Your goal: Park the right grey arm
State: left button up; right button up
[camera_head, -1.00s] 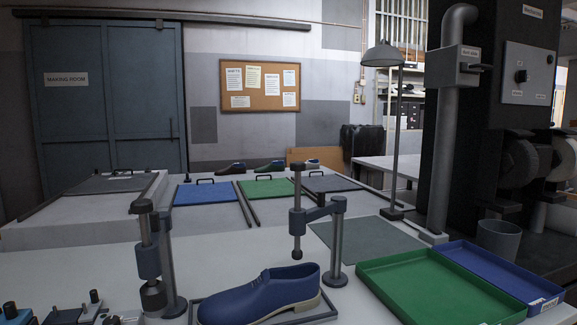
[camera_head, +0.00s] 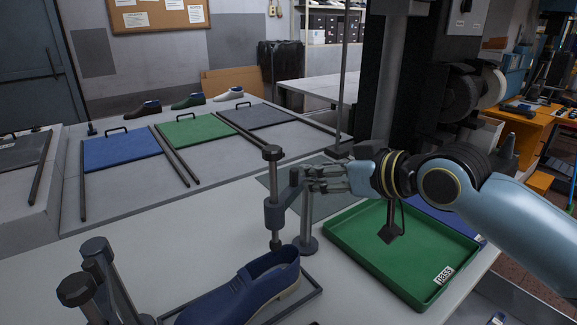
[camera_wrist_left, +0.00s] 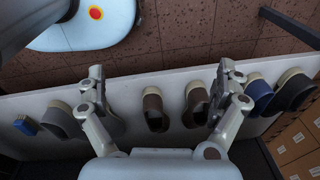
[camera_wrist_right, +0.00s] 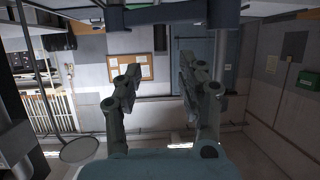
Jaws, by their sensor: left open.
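The right grey arm (camera_head: 288,200) sits on an upright post, with its dark-capped vertical rod (camera_head: 273,215) above the heel end of a blue shoe (camera_head: 240,295). My right gripper (camera_head: 315,180) is level with the arm, beside the post top; contact cannot be told. In the right wrist view my right gripper (camera_wrist_right: 159,72) has its fingers apart, and a grey bar crosses beyond their tips. The left grey arm (camera_head: 97,262) stands at the lower left. My left gripper (camera_wrist_left: 160,82) is open and empty above a row of shoes (camera_wrist_left: 155,110).
A green tray (camera_head: 345,250) lies below my right arm, with a blue tray (camera_head: 440,220) behind it. Blue (camera_head: 122,150), green (camera_head: 197,131) and grey (camera_head: 257,116) mats lie on the far bench. A lamp pole (camera_head: 344,80) rises behind my right gripper.

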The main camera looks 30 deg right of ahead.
aim_at(297, 172)
jog(key=x, duration=0.4)
jog(key=shift+a+r, duration=0.1)
jog(key=x, duration=0.3)
jog(key=shift+w+p, duration=0.3)
jog(key=shift+w+a+f, duration=0.1)
jog(key=shift+w+f, duration=0.2)
jog(key=shift+c, duration=0.6)
jog(key=c, duration=0.5)
pick_arm(q)
jog(key=shift+w+a+r, duration=0.15)
jog(key=shift+r, duration=0.15)
pick_arm(e)
grip_shut()
